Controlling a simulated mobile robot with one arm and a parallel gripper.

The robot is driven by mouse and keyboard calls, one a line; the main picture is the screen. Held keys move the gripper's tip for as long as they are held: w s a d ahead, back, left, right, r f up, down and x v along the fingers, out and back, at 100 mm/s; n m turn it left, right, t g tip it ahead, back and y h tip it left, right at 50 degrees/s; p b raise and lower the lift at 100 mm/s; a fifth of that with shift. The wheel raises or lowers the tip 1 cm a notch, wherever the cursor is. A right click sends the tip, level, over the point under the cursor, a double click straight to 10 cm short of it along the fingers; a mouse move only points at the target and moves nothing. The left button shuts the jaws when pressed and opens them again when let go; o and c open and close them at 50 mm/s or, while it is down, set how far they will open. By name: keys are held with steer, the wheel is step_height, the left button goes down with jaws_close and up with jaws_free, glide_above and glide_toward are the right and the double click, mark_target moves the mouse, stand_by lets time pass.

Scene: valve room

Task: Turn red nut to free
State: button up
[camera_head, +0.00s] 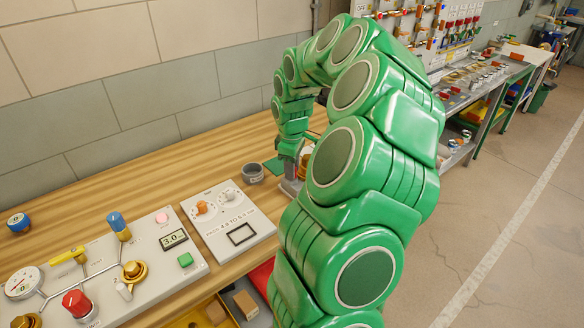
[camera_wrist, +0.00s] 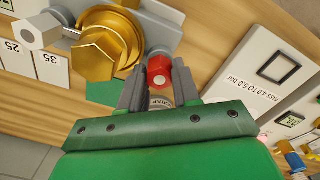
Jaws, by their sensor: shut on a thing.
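The red nut (camera_wrist: 157,76) shows in the wrist view, beside a large brass hex fitting (camera_wrist: 103,49) on a grey block. My gripper (camera_wrist: 160,75) has its two grey fingers on either side of the red nut, shut on it. A small pale labelled part (camera_wrist: 160,101) shows between the fingers, nearer my palm. In the head view, my green arm reaches down to the bench and my gripper (camera_head: 292,172) is small there.
A grey hex end (camera_wrist: 37,30) stands left of the brass fitting, with cards marked 25 and 35 below. In the head view, a grey cup (camera_head: 253,172), a test panel (camera_head: 228,220) and a gauge board (camera_head: 95,268) lie left of my gripper. A wall backs the bench.

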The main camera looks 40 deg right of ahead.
steer(key=o, duration=1.1)
steer(key=shift+c, duration=0.2)
step_height(320, 180, up, 7)
steer(key=shift+f, duration=0.15)
steer(key=shift+r, duration=0.55)
